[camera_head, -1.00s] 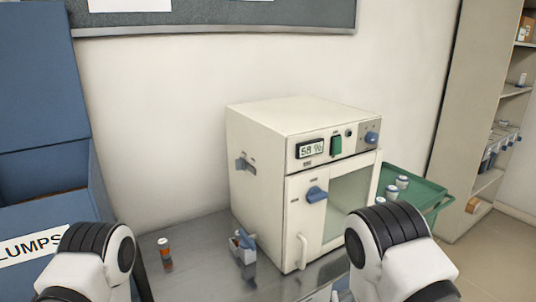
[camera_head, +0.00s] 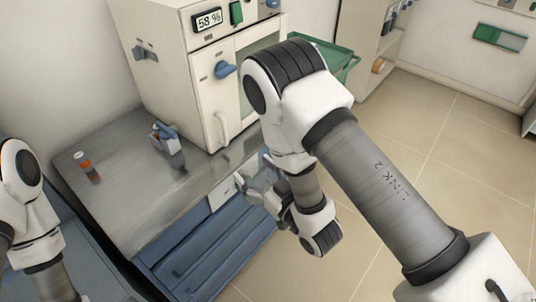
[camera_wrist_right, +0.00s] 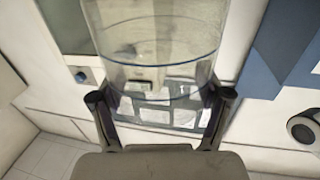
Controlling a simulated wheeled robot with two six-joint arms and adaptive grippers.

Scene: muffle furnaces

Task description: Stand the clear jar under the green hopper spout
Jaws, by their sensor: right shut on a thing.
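The clear jar (camera_wrist_right: 155,65) is in my right gripper (camera_wrist_right: 161,98), between its two dark fingers in the right wrist view. The jar is see-through, with an open-looking round body, and pale surfaces show through it. In the head view the right gripper (camera_head: 268,193) hangs low in front of the bench edge, partly hidden by my own arm. The jar (camera_head: 262,178) is only a faint, blurred shape there. My left gripper is out of view; only part of the left arm shows at the left edge.
A cream cabinet (camera_head: 168,75) with a 58 % display stands on the metal bench (camera_head: 115,210). A small orange-and-white bottle (camera_head: 88,167) and a grey holder (camera_head: 168,145) are on the bench. The tiled floor at right is clear.

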